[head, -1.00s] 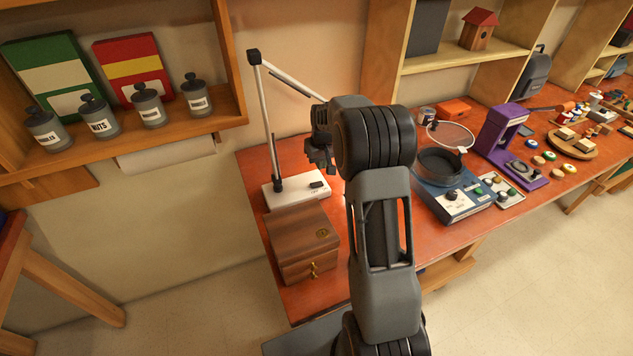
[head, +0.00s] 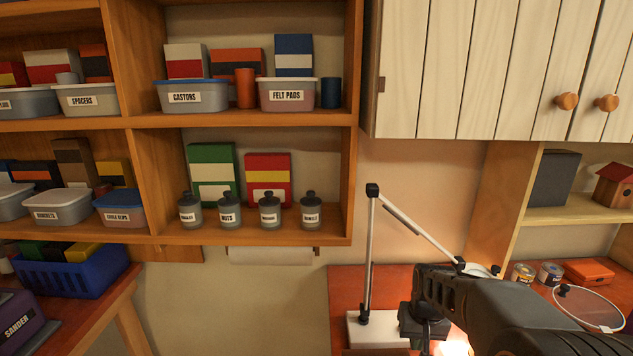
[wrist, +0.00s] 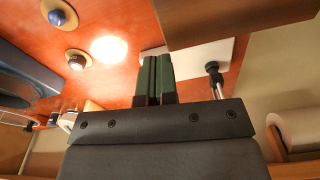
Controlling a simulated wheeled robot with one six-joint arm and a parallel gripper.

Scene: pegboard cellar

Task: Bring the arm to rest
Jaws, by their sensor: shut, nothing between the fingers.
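My gripper (wrist: 157,62) shows in the wrist view with its two dark green fingers together and nothing between them. In the head view my gripper (head: 424,328) is at the lower right, in front of the desk lamp's white base (head: 368,331). My arm is bent and reaches in from the lower right corner. In the wrist view the fingers overlap the edge of the white lamp base (wrist: 204,60), with the red bench top (wrist: 120,88) behind. I cannot tell whether they touch anything.
The lamp pole (head: 369,260) rises close beside my gripper. In the wrist view a brown wooden box (wrist: 235,18) is at the upper right and a blue device (wrist: 35,80) at the left. Shelves with labelled jars (head: 229,209) and a white cabinet (head: 470,70) stand above the bench.

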